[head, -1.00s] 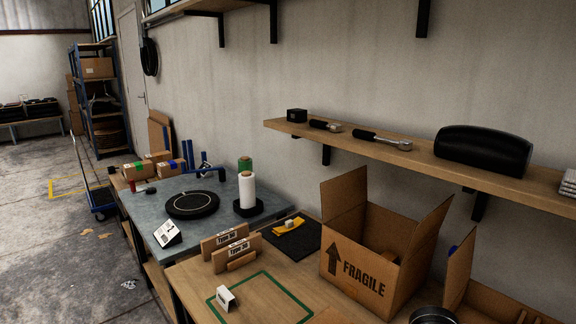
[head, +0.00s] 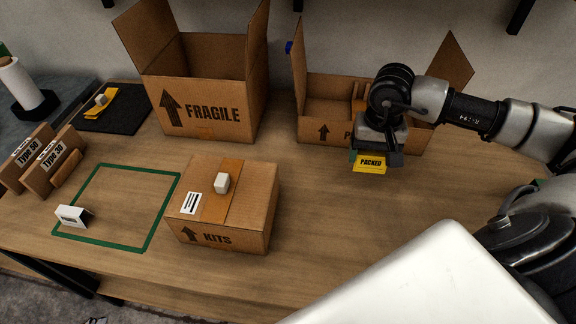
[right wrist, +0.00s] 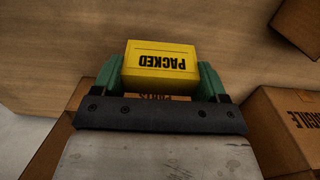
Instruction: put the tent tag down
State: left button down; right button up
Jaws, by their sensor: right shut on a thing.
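The tent tag (head: 371,163) is yellow and marked PACKED. My right gripper (head: 373,157) is shut on it, above the table in front of the open parts box at the right of the head view. In the right wrist view the tag (right wrist: 161,64) sits between the two green fingers of the gripper (right wrist: 160,75), with wood surface beyond it. I cannot tell its exact height over the table. My left gripper is not in view.
A closed KITS box (head: 235,236) with a small white block on top stands mid-table. A green taped outline (head: 165,200) with a white tent card (head: 72,216) lies left of it. An open FRAGILE box (head: 213,112) stands behind. Bare tabletop (head: 325,205) lies right of the KITS box.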

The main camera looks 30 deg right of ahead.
jog(key=shift+w+d+f, duration=0.1)
jog(key=shift+w+f, duration=0.1)
jog(key=w+a+f, duration=0.2)
jog(key=w+a+f+p, duration=0.1)
jog(key=w+a+f, duration=0.1)
jog(key=w, duration=0.1)
jog(key=w+a+f, duration=0.2)
jog(key=w, duration=0.1)
jog(key=shift+w+a, duration=0.1)
jog(key=shift+w+a+f, duration=0.15)
jog(key=shift+w+f, duration=0.05)
jog(key=shift+f, duration=0.2)
notch_tip(320, 180, down, 3)
jog(key=shift+f+p, duration=0.15)
jog(key=shift+p, duration=0.25)
jog(key=shift+f, duration=0.25)
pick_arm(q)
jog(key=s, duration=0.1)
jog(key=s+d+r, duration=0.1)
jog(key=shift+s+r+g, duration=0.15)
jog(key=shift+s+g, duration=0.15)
